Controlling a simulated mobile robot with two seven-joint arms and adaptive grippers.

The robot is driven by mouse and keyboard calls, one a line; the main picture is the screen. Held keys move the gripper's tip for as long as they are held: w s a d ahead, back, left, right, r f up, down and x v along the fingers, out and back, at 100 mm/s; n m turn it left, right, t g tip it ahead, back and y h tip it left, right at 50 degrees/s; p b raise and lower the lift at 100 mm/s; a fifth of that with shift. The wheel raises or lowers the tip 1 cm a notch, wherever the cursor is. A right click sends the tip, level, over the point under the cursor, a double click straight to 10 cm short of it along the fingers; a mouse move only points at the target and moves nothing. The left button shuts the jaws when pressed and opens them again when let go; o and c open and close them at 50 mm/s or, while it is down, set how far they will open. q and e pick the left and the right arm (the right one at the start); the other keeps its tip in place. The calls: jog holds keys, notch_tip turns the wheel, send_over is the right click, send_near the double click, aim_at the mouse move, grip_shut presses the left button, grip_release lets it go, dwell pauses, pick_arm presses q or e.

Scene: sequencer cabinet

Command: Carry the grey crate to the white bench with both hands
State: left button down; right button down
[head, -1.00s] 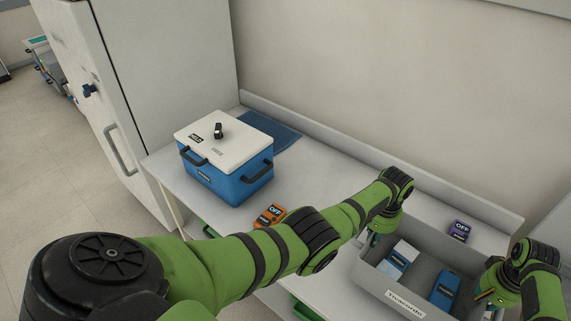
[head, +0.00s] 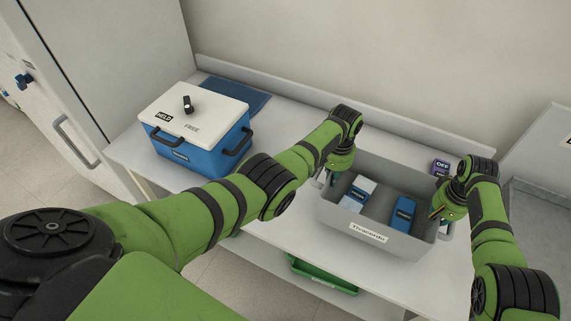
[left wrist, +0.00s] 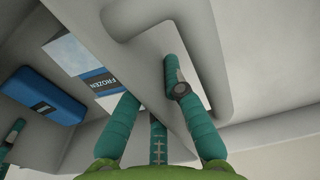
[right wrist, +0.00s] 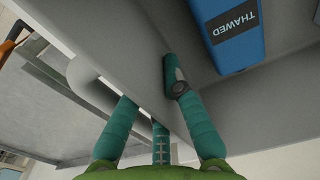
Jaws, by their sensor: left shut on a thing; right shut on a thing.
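The grey crate (head: 406,247) is in the head view at right of centre, over the white bench (head: 290,231); whether it touches the bench top is unclear. It holds a blue-and-white box marked FROZEN (left wrist: 96,76) and a blue box marked THAWED (right wrist: 228,32). My left gripper (head: 328,181) is shut on the crate's left wall; in the left wrist view (left wrist: 165,108) its teal fingers straddle that wall. My right gripper (head: 438,217) is shut on the right wall, likewise straddled in the right wrist view (right wrist: 165,108).
A blue cooler (head: 175,155) with a white lid stands at the bench's left, before a blue mat (head: 238,94). A purple device marked OFF (head: 441,167) sits behind the crate. A green tray (head: 322,275) is below the bench top. A grey surface (head: 540,215) lies at right.

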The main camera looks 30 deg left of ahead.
aim_at(329, 191)
pick_arm(q)
jog(key=shift+f, duration=0.1)
